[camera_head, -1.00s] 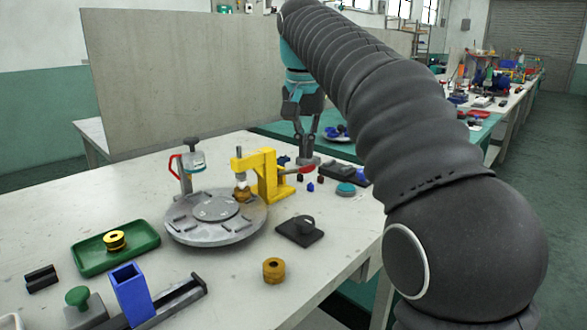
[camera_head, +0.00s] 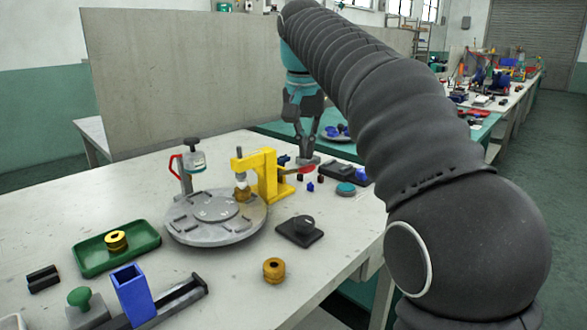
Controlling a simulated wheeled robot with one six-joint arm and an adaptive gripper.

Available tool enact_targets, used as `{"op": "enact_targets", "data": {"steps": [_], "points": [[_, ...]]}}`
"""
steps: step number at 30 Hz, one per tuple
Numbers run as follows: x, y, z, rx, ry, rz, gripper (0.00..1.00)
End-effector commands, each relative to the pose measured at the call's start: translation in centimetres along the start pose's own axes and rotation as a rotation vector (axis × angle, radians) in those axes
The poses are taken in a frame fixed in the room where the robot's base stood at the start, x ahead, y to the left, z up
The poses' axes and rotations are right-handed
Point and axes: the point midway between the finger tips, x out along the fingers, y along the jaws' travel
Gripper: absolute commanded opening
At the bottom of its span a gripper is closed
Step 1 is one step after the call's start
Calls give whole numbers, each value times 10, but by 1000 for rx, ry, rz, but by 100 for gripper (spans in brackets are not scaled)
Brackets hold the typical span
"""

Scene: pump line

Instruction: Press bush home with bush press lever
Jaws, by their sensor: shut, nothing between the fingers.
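The yellow bush press (camera_head: 267,175) stands at the back edge of the grey round turntable (camera_head: 215,229). Its ram is over a brass-coloured bush (camera_head: 242,194) on the turntable; how deep the bush sits cannot be told. The press lever runs out to the right and ends in a red grip (camera_head: 306,169), roughly level. My gripper (camera_head: 309,158) points down, shut and empty, with its fingertips right at the red grip in the picture. Whether they touch it cannot be told.
A red-handled device (camera_head: 190,165) stands behind the turntable's left. Small parts lie right of the press.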

Motion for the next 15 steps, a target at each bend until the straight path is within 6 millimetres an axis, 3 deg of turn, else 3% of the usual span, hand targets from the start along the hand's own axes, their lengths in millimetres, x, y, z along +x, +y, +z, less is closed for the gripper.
{"op": "enact_targets", "data": {"steps": [15], "points": [[10, 0, 2, 0, 0, 0, 0]]}}
